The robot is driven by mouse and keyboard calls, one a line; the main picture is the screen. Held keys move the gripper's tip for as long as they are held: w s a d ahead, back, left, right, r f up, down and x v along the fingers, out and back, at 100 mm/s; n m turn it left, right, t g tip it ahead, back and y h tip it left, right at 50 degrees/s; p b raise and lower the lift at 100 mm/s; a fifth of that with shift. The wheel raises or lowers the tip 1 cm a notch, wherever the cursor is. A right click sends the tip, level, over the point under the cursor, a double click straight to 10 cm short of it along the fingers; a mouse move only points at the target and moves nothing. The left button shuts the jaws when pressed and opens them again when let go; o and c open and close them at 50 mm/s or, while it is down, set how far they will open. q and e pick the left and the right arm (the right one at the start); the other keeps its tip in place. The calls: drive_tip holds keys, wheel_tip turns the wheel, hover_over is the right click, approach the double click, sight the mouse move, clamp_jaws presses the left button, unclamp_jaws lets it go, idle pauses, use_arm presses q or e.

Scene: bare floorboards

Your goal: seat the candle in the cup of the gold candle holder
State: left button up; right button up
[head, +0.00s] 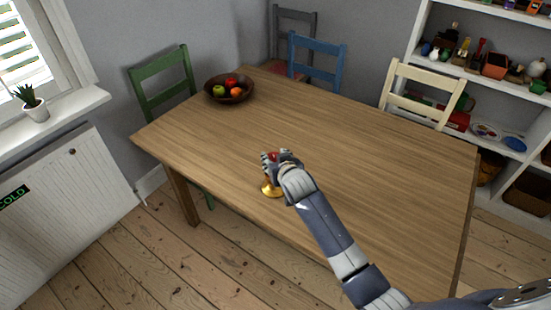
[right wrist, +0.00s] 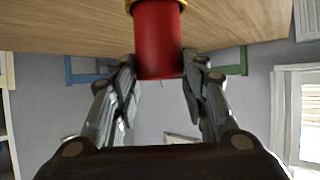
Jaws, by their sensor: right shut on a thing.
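The red candle (right wrist: 159,45) is between the two fingers of my right gripper (right wrist: 162,72), which is shut on it. The right wrist view is upside down, with the table at the top and the wick end pointing down. The candle's other end meets the gold candle holder (right wrist: 131,5) at the picture's top edge; how deep it sits in the cup is hidden. In the head view the gold base (head: 270,190) stands on the table below my right gripper (head: 270,161), and a bit of red shows between the fingers. My left gripper is not in view.
The wooden table (head: 370,165) is largely clear. A dark bowl of fruit (head: 208,91) stands at its far left corner. Green (head: 160,66), blue (head: 317,47) and cream (head: 425,77) chairs stand around it. A white shelf (head: 424,30) is at the right.

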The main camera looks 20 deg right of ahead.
drive_tip(key=shift+f, duration=0.2)
drive_tip(key=o, duration=1.1)
drive_tip(key=shift+o, duration=0.2)
drive_tip(key=shift+s+r, duration=0.1)
drive_tip(key=shift+r, duration=0.1)
drive_tip(key=v, duration=1.1)
drive_tip(key=shift+s+b, duration=0.35)
drive_tip(key=shift+s, duration=0.05)
drive_tip(key=shift+r, duration=0.15)
